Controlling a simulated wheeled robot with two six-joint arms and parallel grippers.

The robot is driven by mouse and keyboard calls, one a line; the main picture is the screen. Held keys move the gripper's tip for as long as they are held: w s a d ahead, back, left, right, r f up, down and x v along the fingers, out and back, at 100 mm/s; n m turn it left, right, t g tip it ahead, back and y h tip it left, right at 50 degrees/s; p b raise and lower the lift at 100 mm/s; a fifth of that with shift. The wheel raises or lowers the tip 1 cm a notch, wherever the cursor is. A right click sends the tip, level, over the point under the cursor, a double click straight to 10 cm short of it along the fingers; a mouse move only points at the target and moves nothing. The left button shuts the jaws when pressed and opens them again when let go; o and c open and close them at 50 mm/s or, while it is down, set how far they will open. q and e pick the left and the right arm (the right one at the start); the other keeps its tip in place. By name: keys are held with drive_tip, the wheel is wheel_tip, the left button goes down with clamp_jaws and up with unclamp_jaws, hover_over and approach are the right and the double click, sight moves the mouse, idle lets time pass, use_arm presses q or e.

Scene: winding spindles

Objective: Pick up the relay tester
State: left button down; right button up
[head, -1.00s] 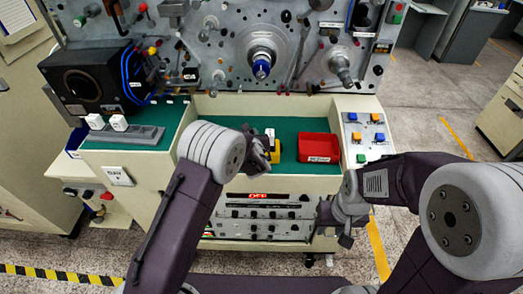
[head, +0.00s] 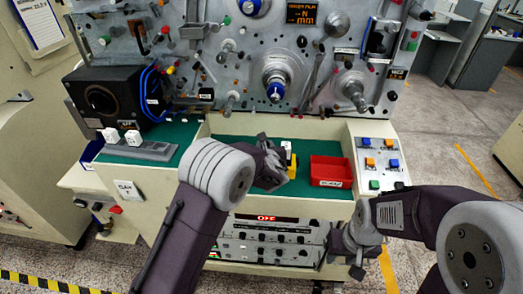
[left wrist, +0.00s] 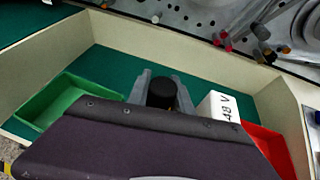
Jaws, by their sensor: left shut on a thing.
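My left gripper (head: 274,166) is down in the green-floored recess of the bench. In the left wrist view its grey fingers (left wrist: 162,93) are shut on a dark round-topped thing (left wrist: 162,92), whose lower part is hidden. Beside it is a white block marked "48 V" (left wrist: 224,107). In the head view, a yellow thing (head: 292,172) with a white upper part stands just right of this gripper, partly hidden. I cannot tell for sure which of these parts belong to the relay tester. My right gripper (head: 357,268) hangs in front of the bench, its jaws unclear.
A red tray (head: 331,171) lies right of the yellow thing. A green tray (left wrist: 62,98) shows left in the wrist view. A panel with knobs and spindles (head: 275,75) rises behind. A grey rack (head: 142,150) with two white blocks stands left, and a button panel (head: 383,167) right.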

use_arm(q)
drive_tip(key=s+d+r, duration=0.1)
drive_tip(key=d+r, duration=0.1)
drive_tip(key=d, duration=0.1)
drive_tip(key=s+d+r, duration=0.2)
drive_tip(key=d, duration=0.1)
drive_tip(key=s+d+r, duration=0.1)
drive_tip(key=d+r, duration=0.1)
drive_tip(key=d, duration=0.1)
drive_tip(key=shift+s+d+r, duration=0.15)
drive_tip(key=shift+s, duration=0.05)
